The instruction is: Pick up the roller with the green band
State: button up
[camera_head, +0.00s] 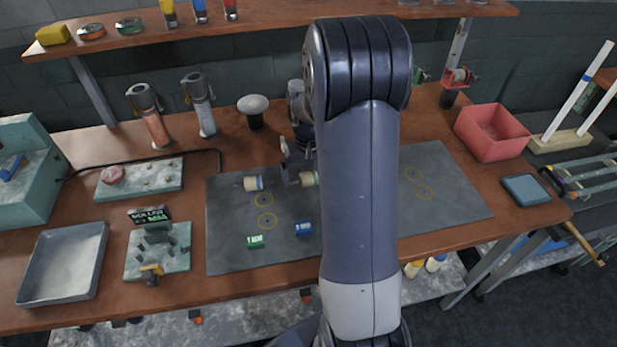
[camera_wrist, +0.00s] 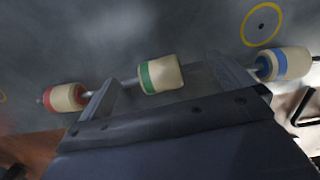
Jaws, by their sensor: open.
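The roller with the green band (camera_wrist: 166,75) is cream-coloured, and in the wrist view it lies between the two fingers of my gripper (camera_wrist: 163,70). The jaws are open, with a visible gap on each side of the roller. In the head view this roller (camera_head: 308,178) shows just left of my arm, over the grey mat, partly hidden. A roller with a blue band (camera_wrist: 285,63) is outside the right finger; it is the left roller in the head view (camera_head: 253,183). A roller with a red band (camera_wrist: 65,97) is outside the left finger; my arm hides it in the head view.
The grey mat (camera_head: 225,225) carries yellow rings, a green block (camera_head: 255,241) and a blue block (camera_head: 303,229). A grey tray (camera_head: 62,262) is at left, a red bin (camera_head: 492,132) at right. A shelf (camera_head: 270,27) crosses above.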

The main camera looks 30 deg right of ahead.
jog(key=c, duration=0.7)
